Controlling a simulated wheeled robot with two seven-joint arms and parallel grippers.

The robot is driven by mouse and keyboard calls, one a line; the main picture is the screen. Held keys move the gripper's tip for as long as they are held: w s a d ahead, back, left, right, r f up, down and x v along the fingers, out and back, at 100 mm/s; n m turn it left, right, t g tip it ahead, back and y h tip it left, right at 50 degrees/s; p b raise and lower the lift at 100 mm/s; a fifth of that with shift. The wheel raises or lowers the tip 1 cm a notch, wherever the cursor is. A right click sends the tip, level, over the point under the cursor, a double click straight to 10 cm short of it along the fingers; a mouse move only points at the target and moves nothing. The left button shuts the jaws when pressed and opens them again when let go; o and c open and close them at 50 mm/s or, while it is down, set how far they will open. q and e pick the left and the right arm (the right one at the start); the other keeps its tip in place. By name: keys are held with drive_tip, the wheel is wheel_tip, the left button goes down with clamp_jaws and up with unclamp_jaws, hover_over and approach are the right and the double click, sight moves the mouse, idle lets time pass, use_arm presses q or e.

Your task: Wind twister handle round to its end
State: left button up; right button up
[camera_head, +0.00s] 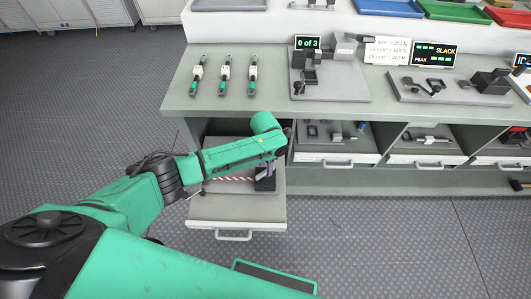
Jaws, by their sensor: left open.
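A drawer (232,212) is pulled out below the bench at centre left. In it lie a red-and-white striped strip (232,179) and a dark block (265,184) at its right end. I cannot make out the twister handle clearly; my left arm covers much of the drawer's inside. My left arm reaches in from the left and bends down at the wrist over the drawer. My left gripper (268,170) is open, close to the dark block; its fingertips are small and partly hidden, so contact cannot be told. My right gripper is not in view.
Open compartments (333,142) line the right underside.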

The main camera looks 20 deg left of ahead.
sight(265, 171)
use_arm(q)
wheel_tip(265, 171, up, 12)
idle(0.6)
